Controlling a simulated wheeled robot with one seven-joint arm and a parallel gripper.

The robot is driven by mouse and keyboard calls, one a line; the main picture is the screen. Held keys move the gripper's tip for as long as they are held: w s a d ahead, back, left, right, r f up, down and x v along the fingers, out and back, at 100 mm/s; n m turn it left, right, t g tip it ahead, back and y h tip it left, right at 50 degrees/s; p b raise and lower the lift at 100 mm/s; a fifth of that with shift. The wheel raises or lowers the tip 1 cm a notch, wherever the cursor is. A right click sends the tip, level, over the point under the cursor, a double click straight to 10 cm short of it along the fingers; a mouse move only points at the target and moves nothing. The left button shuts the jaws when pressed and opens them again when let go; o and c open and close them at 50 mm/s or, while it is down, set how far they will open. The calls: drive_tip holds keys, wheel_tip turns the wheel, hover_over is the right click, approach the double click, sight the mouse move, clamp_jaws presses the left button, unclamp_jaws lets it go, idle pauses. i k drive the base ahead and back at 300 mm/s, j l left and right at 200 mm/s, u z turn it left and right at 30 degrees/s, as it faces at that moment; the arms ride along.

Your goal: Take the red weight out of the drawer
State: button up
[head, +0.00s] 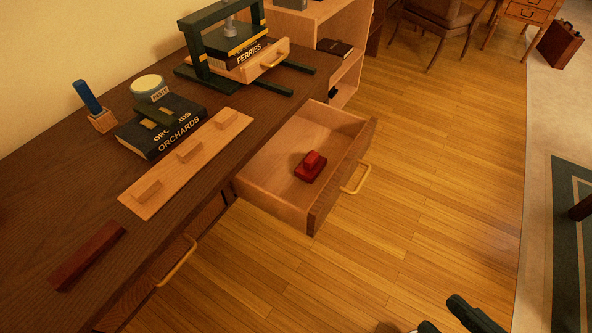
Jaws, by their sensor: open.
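The red weight (311,166) lies on the floor of the open drawer (279,192), near the drawer's front half. It has a block base with a smaller raised part on top. The drawer is pulled far out from the dark desk (75,195), and its brass handle (356,179) is on the outer front. My gripper (449,322) shows only in part at the bottom edge, low and to the right of the drawer. Its dark fingers are apart and nothing shows between them. It is well clear of the weight.
On the desk are a wooden board with blocks (160,195), books (170,130), a paste jar (149,88), a dark red bar (88,256) and a green press (200,65). A closed drawer's handle (177,262) juts out below. The wooden floor (440,180) right of the drawer is clear.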

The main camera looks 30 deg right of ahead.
sight(310, 168)
drive_tip(key=l+u, duration=0.15)
drive_tip(key=u, duration=0.25)
drive_tip(key=i+l+u, duration=0.1)
drive_tip(key=u, duration=0.3)
drive_tip(key=l+u, duration=0.25)
drive_tip(key=u, duration=0.15)
drive_tip(key=l+u, duration=0.15)
drive_tip(key=l, duration=0.3)
drive_tip(key=k+l+u, duration=0.2)
drive_tip(key=l, duration=0.25)
drive_tip(key=l+u, duration=0.15)
drive_tip(key=l, duration=0.3)
drive_tip(key=k+l+u, duration=0.15)
drive_tip(key=l, duration=0.3)
drive_tip(key=l+u, duration=0.2)
drive_tip(key=l, duration=0.2)
drive_tip(key=k+l, duration=0.15)
drive_tip(key=l, duration=0.25)
drive_tip(key=k+l, duration=0.15)
drive_tip(key=l, duration=0.2)
drive_tip(key=k+l, duration=0.1)
drive_tip(key=l, duration=0.3)
drive_tip(key=k+l, duration=0.15)
drive_tip(key=l, duration=0.25)
drive_tip(key=k+l, duration=0.15)
drive_tip(key=l, duration=0.2)
drive_tip(key=j, duration=0.15)
